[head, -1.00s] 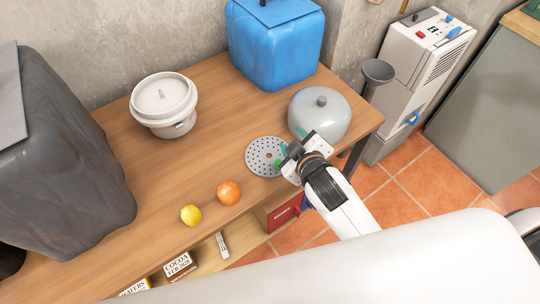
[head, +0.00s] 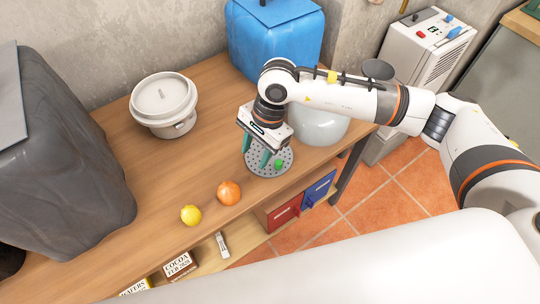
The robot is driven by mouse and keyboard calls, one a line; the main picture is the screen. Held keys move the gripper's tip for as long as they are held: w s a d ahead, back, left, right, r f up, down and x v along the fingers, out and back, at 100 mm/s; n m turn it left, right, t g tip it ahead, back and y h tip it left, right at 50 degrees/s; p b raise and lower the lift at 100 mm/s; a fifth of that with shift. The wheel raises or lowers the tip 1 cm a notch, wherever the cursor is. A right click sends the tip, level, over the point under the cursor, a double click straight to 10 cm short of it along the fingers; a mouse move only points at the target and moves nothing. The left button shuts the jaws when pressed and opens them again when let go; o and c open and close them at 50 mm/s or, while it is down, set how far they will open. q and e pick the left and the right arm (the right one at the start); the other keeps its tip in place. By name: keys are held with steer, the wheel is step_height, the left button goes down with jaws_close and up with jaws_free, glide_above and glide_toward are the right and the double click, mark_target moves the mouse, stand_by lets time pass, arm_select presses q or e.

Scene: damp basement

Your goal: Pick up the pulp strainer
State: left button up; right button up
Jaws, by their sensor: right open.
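The pulp strainer, which I take to be the round grey perforated disc (head: 285,156), lies flat on the wooden table near its front edge. A small bright green piece (head: 279,164) sits on its right part. My right gripper (head: 256,153) points down over the left part of the disc, its two teal fingers apart with nothing between them. The fingers hide some of the disc; I cannot tell whether they touch it. My left gripper is not in view.
An orange (head: 229,193) and a lemon (head: 190,215) lie left of the disc. A white juicer-like pot (head: 164,104) stands farther back. A grey dome (head: 318,126) is close behind my arm. A blue container (head: 275,42) stands at the back. Table (head: 215,130) left of my gripper is clear.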

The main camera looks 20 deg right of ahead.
steer(key=w+d+h, duration=0.3)
steer(key=d, duration=0.3)
steer(key=p, duration=0.1)
glide_above(279, 161)
steer(key=shift+n+t, duration=0.3)
steer(key=shift+t, duration=0.1)
steer(key=f, duration=0.5)
steer(key=shift+s+a+f, duration=0.15)
steer(key=shift+a+f, duration=0.05)
steer(key=shift+f, duration=0.15)
steer(key=f+p, duration=0.1)
steer(key=f, duration=0.1)
steer(key=f+p, duration=0.1)
steer(key=f, duration=0.1)
steer(key=shift+d+f, duration=0.2)
steer(key=shift+f, duration=0.8)
jaws_close()
